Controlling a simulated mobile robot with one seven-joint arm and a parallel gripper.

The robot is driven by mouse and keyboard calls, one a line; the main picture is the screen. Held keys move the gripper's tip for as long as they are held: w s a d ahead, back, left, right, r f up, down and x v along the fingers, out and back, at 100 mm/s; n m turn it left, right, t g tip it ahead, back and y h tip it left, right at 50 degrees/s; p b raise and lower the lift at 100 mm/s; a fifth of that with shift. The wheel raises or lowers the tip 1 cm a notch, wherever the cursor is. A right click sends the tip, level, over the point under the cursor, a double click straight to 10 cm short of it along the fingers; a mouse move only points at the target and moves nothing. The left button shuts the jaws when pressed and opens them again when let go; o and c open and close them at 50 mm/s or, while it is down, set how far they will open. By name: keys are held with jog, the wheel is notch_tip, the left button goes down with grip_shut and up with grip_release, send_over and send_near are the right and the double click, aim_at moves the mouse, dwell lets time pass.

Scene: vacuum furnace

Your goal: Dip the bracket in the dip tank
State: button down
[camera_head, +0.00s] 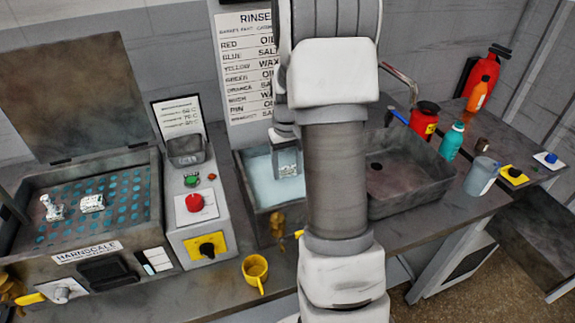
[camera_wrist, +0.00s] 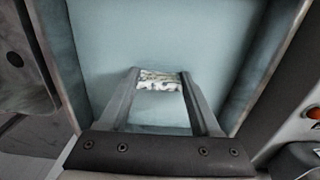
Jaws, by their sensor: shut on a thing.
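The dip tank (camera_head: 260,182) stands left of the sink and holds pale blue liquid; this liquid (camera_wrist: 150,35) fills most of the wrist view. My gripper (camera_head: 287,165) points down into the tank opening. In the wrist view my gripper (camera_wrist: 160,76) is shut on the bracket (camera_wrist: 160,84), a small, mottled white and grey metal piece held between the fingertips. The bracket lies over or in the liquid; I cannot tell how deep. In the head view I cannot make out the bracket, and my arm hides the tank's right side.
Left is an open-lidded machine (camera_head: 90,252) with small metal parts (camera_head: 92,203) on its perforated bed. A control box (camera_head: 190,222) stands beside the tank. A yellow mug (camera_head: 256,270) sits in front. Right are a sink (camera_head: 410,180), bottles (camera_head: 452,140) and a grey jug (camera_head: 481,176).

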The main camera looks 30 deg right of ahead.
aim_at(287, 179)
jog(key=shift+f+b, duration=2.2)
jog(key=shift+f, duration=1.2)
dwell(1.2)
jog(key=shift+r+p, duration=5.7)
jog(key=shift+r, duration=2.35)
